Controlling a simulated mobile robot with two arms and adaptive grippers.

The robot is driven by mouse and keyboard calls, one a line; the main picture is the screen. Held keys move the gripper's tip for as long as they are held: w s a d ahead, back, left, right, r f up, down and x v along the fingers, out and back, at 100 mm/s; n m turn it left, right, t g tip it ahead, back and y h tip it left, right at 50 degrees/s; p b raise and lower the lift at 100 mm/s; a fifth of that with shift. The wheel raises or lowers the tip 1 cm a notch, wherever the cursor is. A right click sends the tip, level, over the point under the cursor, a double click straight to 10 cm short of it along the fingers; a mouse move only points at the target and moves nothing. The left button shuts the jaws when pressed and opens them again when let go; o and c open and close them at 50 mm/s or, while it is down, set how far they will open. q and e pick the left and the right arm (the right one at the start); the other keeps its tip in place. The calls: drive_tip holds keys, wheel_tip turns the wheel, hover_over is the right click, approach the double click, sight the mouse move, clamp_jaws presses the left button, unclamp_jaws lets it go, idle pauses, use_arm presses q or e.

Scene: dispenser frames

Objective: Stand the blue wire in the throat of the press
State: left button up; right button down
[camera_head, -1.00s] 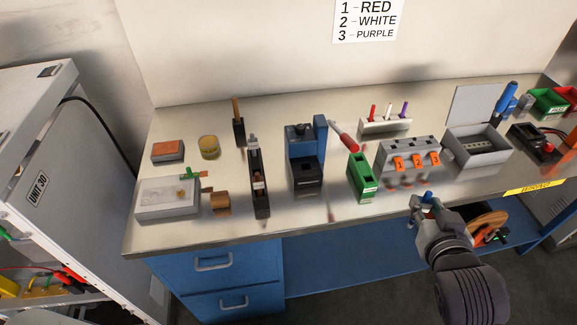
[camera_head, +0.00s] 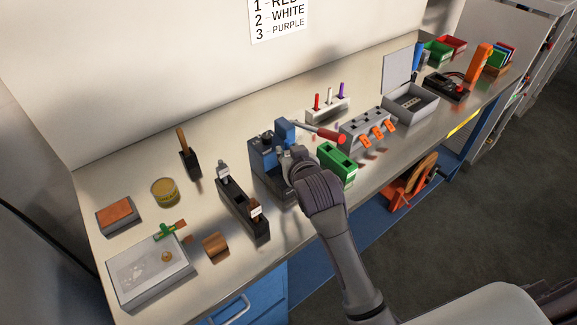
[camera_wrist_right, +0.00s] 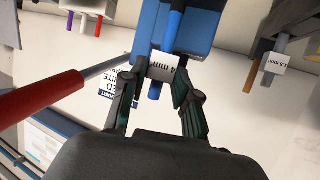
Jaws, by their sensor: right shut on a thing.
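The blue press (camera_head: 262,152) stands on the bench, its front partly hidden by my right arm. Its blue body also shows at the top of the right wrist view (camera_wrist_right: 205,25). My right gripper (camera_head: 290,160) is at the front of the press. In the wrist view its fingers (camera_wrist_right: 155,92) are shut around the blue wire (camera_wrist_right: 155,91), which carries a white tag reading 4 mm (camera_wrist_right: 163,69). The wire is close against the press in that view. I cannot tell whether it is inside the throat, which is hidden in the head view. My left gripper is not in view.
A black stand with tagged pieces (camera_head: 235,205) is close left. A switch box with orange levers (camera_head: 366,130) is further right. Bare bench lies behind the press.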

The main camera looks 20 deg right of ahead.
drive_tip(key=f, duration=0.3)
drive_tip(key=shift+w+a+f, duration=0.15)
drive_tip(key=shift+a+f, duration=0.05)
drive_tip(key=shift+a, duration=0.15)
drive_tip(key=shift+d+f, duration=0.15)
drive_tip(key=shift+f, duration=0.3)
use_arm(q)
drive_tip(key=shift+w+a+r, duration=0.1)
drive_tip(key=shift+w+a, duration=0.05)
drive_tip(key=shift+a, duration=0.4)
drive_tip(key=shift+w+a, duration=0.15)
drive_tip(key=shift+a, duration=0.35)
use_arm(e)
drive_tip(key=c, duration=1.3)
unclamp_jaws()
drive_tip(key=shift+f, duration=0.1)
drive_tip(key=o, duration=0.4)
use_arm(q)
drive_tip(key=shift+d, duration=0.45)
use_arm(e)
drive_tip(key=shift+o, duration=0.2)
